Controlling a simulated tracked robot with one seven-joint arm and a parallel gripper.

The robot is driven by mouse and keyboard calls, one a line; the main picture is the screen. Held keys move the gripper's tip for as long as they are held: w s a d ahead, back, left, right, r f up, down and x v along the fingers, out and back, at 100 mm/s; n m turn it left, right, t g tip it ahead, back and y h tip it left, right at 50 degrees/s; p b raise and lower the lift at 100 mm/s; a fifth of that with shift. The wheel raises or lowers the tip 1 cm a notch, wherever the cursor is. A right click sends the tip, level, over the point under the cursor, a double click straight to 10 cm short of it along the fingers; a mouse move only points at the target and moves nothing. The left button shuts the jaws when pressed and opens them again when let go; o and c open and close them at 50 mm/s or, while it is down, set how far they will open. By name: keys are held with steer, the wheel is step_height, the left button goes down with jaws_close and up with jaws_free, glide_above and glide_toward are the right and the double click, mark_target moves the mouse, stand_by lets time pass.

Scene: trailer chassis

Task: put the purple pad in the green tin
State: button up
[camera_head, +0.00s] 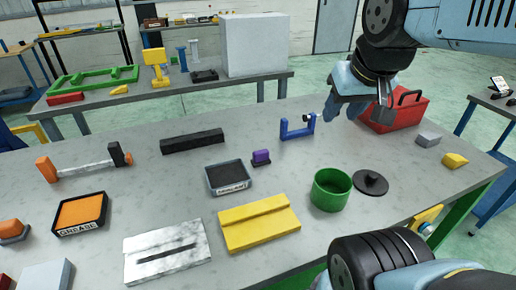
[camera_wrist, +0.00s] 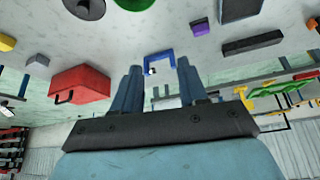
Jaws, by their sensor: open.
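The small purple pad (camera_head: 261,157) lies on the grey table near its middle, behind and right of a dark-filled tray. It also shows in the wrist view (camera_wrist: 201,28) at the upper right. The green tin (camera_head: 331,190) stands open on the table, right of the yellow block, with its dark round lid (camera_head: 370,184) lying beside it. In the wrist view the tin (camera_wrist: 134,4) is cut by the top edge. My gripper (camera_head: 355,110) hangs above the table's back right, apart from the pad and the tin. Its two fingers (camera_wrist: 156,88) are apart with nothing between them.
A blue U-shaped bracket (camera_head: 297,131) stands near my gripper, with a red toolbox (camera_head: 395,112) to the right. The labelled dark-filled tray (camera_head: 229,178), yellow block (camera_head: 258,223) and black bar (camera_head: 193,141) lie around the pad. A second bench with tools stands behind.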

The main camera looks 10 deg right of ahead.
steer(key=shift+o, duration=1)
steer(key=shift+w+a, duration=0.1)
steer(key=shift+a, duration=0.1)
steer(key=n+g+h, duration=0.4)
steer(key=n+g, duration=0.1)
steer(key=n, duration=1.5)
glide_above(260, 151)
steer(key=a, duration=0.4)
step_height(260, 151, down, 13)
steer(key=x, duration=1.3)
steer(key=shift+s, duration=0.35)
jaws_close()
